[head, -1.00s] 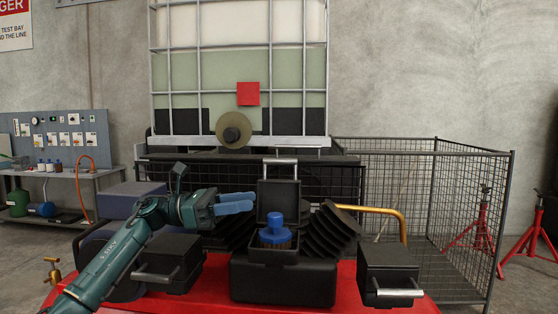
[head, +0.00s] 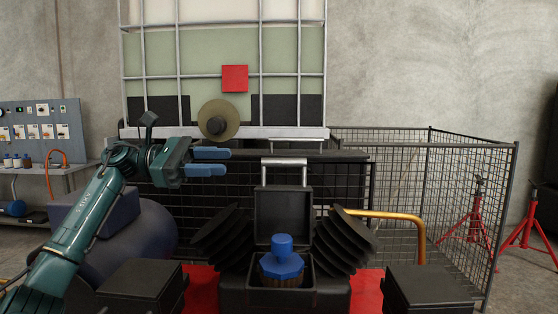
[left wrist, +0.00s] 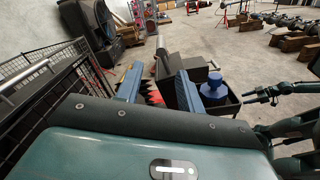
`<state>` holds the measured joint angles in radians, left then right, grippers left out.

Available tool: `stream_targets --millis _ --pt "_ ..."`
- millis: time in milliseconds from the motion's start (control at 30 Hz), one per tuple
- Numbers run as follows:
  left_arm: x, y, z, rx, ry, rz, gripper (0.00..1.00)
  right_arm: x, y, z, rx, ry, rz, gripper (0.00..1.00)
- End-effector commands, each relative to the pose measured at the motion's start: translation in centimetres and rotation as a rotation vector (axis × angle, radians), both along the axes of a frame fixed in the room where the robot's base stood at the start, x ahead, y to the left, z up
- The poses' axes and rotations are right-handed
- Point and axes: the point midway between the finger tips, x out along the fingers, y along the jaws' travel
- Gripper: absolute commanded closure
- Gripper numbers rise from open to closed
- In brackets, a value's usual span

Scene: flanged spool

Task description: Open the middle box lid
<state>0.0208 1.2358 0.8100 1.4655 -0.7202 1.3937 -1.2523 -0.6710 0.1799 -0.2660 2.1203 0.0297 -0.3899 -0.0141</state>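The middle box (head: 265,297) is black and sits in the centre on a black block. Its lid (head: 283,213) stands upright at the back, with a silver handle (head: 284,162) on top. Inside is a blue-topped object (head: 282,262), which also shows in the left wrist view (left wrist: 214,88). My left gripper (head: 228,161) is left of the raised lid, clear of it. Its blue fingers are apart with nothing between them, as the left wrist view (left wrist: 158,88) also shows. My right gripper (left wrist: 256,96) shows small at the right of the left wrist view; its fingers are unclear.
Closed black boxes stand at left (head: 140,285) and right (head: 430,285). Black ribbed bellows (head: 345,243) flank the middle box. A yellow pipe (head: 395,215) and a wire cage (head: 470,200) are at right. An olive flanged disc (head: 218,120) is before the tank behind.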

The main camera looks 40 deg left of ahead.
Motion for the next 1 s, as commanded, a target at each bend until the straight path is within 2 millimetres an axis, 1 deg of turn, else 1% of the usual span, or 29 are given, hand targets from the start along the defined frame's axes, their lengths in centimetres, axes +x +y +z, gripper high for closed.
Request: stream_targets --millis 167,400,533,733,1000 --pt "1.5 -2.0 0.2 0.001 0.003 -0.004 0.62 -0.2 -0.3 0.5 -0.012 0.011 0.002 0.43" --pt "4.9 -6.0 0.4 0.003 0.005 -0.004 0.62 -0.6 -1.3 0.6 -0.032 0.048 -0.016 0.43" --pt "6.5 -7.9 0.4 0.001 0.004 -0.003 0.62 -0.7 -1.3 1.0 -0.026 0.067 -0.035 0.43" --pt "7.8 -9.4 0.3 0.000 0.001 -0.003 0.62 -0.7 -2.0 0.9 -0.036 0.084 -0.054 0.43" --pt "8.3 -9.9 0.0 -0.002 0.001 0.000 0.62 -0.5 -2.1 0.6 -0.038 0.090 -0.062 0.43"
